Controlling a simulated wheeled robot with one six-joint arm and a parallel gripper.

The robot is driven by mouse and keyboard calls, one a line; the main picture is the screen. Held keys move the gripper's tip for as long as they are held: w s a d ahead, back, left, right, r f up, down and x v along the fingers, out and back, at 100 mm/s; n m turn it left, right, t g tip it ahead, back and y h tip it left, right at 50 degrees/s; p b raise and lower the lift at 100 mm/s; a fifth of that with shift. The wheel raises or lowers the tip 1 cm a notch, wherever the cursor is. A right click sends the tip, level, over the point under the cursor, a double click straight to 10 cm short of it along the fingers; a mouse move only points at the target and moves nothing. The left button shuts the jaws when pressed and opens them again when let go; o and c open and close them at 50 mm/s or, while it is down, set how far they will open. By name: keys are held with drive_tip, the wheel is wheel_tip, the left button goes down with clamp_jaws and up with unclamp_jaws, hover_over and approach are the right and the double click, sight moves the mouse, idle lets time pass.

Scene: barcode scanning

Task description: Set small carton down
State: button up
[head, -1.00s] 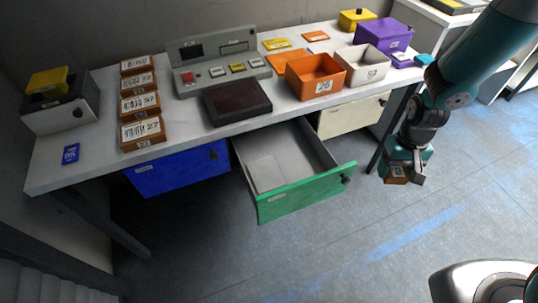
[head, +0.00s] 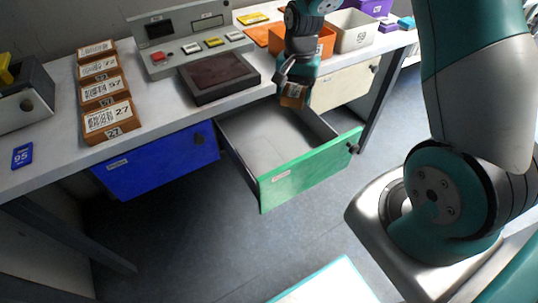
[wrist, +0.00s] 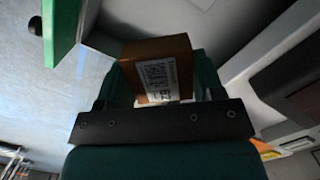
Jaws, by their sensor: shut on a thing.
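The small carton (head: 292,95) is brown with a white label. My gripper (head: 291,84) is shut on it and holds it above the back right part of the open green-fronted drawer (head: 270,150). In the wrist view the carton (wrist: 158,68) sits between the two fingers of my gripper (wrist: 158,85), its barcode label facing the camera. The drawer's visible floor is bare. Part of its back right corner is hidden behind the carton and my gripper.
Several brown cartons (head: 108,118) stand in a row on the table, left of a dark scanner plate (head: 220,76) and a grey console (head: 187,42). A closed blue drawer (head: 160,160) is to the left. Orange and white bins (head: 352,34) stand at the back right.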

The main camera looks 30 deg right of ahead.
drive_tip(key=d+m+b, duration=0.1)
drive_tip(key=m+b, duration=0.1)
drive_tip(key=d+m+b, duration=0.1)
drive_tip(key=m+b, duration=0.1)
drive_tip(key=d+m+b, duration=0.1)
drive_tip(key=m+b, duration=0.1)
drive_tip(key=shift+w+d+f+t, duration=0.15)
drive_tip(key=shift+w+f+t, duration=0.15)
drive_tip(key=shift+f, duration=0.1)
drive_tip(key=m+b, duration=0.2)
drive_tip(key=b, duration=0.5)
approach(299, 144)
drive_tip(key=f, duration=0.7)
drive_tip(key=shift+s+a, duration=0.1)
drive_tip(key=shift+a, duration=0.15)
drive_tip(key=o, duration=1.1)
drive_tip(key=shift+f, duration=0.1)
